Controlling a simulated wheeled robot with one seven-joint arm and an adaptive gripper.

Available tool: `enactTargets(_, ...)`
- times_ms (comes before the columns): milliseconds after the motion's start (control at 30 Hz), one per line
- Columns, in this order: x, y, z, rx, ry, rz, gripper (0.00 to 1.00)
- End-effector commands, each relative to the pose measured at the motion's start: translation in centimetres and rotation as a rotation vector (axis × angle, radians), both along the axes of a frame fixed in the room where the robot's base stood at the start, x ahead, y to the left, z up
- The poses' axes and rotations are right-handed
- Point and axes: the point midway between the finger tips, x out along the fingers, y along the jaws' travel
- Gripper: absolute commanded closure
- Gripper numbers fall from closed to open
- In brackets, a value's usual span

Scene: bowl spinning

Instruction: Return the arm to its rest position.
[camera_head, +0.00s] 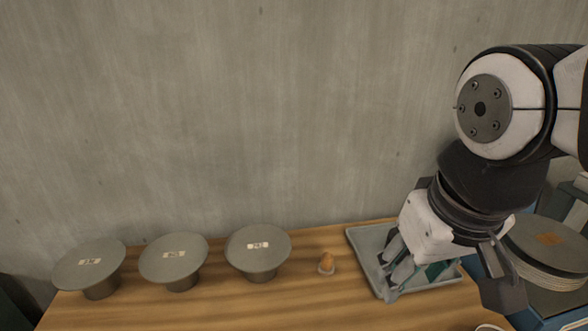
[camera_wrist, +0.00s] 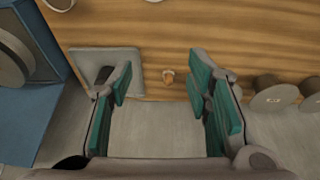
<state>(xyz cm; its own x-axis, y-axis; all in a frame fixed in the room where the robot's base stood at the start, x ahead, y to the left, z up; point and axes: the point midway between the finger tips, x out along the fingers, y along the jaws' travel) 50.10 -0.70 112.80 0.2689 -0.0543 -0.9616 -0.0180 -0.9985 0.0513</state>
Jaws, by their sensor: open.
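My arm reaches down from the upper right in the head view. My gripper (camera_head: 448,285) hangs low over the grey tray at the right of the wooden table (camera_head: 300,300), and its body hides part of the tray. In the wrist view my gripper (camera_wrist: 160,78) has its two teal-padded fingers spread wide, with nothing held between them. A small orange-brown object (camera_head: 327,260) stands on the table left of the tray.
Three grey round-topped stands (camera_head: 88,262) (camera_head: 173,257) (camera_head: 258,246) with labels line the table's left half. The grey tray (camera_head: 365,242) lies right of centre; a dark item (camera_wrist: 103,75) shows over it. A stack of round plates (camera_head: 548,250) sits on a blue stand at far right. A concrete wall is behind.

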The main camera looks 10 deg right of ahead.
Motion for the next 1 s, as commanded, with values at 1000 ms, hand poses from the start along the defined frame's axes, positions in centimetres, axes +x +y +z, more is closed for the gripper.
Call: enactTargets(1000, -3.0, 0.4, 2.3, 0.044, -0.093, 0.02, 0.55)
